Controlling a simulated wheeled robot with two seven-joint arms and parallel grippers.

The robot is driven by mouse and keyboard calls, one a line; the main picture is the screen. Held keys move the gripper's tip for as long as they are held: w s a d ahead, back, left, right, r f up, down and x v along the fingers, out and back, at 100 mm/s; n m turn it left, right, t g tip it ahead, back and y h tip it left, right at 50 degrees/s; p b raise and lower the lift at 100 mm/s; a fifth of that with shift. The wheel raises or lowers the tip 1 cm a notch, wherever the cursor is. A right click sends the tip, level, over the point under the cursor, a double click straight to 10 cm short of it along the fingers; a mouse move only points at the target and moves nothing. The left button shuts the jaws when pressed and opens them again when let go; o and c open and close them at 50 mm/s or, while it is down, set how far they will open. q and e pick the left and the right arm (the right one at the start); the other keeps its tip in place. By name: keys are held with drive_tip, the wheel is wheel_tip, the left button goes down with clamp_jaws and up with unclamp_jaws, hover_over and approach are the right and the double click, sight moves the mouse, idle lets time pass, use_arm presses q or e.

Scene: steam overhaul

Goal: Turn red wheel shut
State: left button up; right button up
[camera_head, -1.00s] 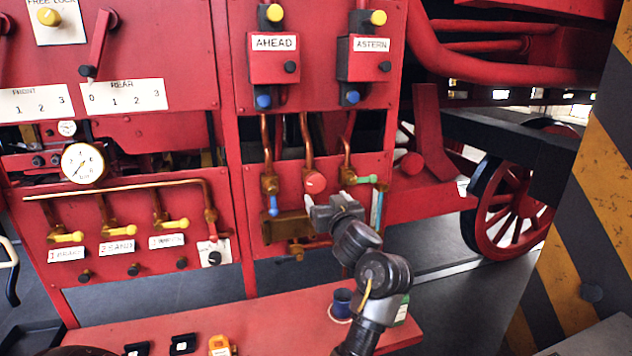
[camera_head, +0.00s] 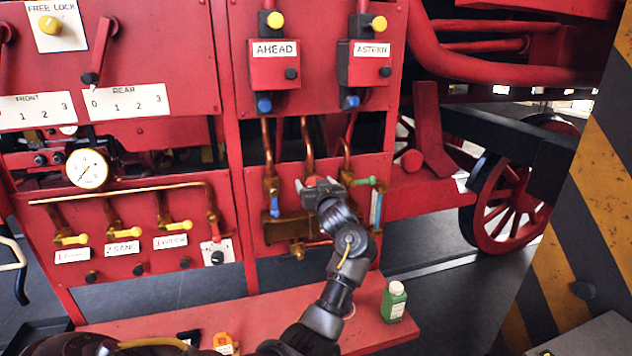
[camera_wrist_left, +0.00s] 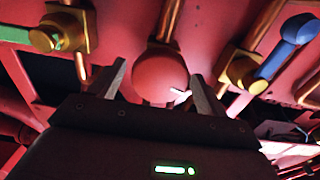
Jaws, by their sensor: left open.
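The red wheel (camera_head: 314,181) is a small round red knob on the copper pipework of the red panel, below the AHEAD and ASTERN boxes. In the left wrist view the red wheel (camera_wrist_left: 161,76) shows as a red disc with a small white mark at its lower right. My left gripper (camera_head: 311,187) is at the wheel; its fingers (camera_wrist_left: 157,82) stand open on either side of the disc. I cannot tell whether they touch it. In the head view the gripper hides the wheel's lower part. My right gripper is not in view.
A blue-handled valve (camera_head: 275,207) is left of the wheel, and a green-handled valve (camera_head: 366,181) with a glass tube is right of it. A green bottle (camera_head: 394,302) stands on the red ledge (camera_head: 130,330). A striped post (camera_head: 580,220) is at the far right.

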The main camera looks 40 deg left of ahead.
use_arm(q)
drive_tip(key=shift+a, duration=0.1)
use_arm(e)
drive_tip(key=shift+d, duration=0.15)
use_arm(q)
drive_tip(key=shift+c, duration=0.7)
drive_tip(key=shift+w, duration=0.1)
drive_tip(key=c, duration=0.7)
drive_tip(key=shift+d+f, duration=0.1)
drive_tip(key=shift+d, duration=0.15)
drive_tip(key=shift+c, duration=0.7)
drive_tip(key=shift+a, duration=0.25)
drive_tip(key=m, duration=0.6)
drive_tip(key=shift+d, duration=0.1)
drive_tip(key=m, duration=0.5)
drive_tip(key=shift+w, duration=0.15)
drive_tip(key=shift+m, duration=1.8)
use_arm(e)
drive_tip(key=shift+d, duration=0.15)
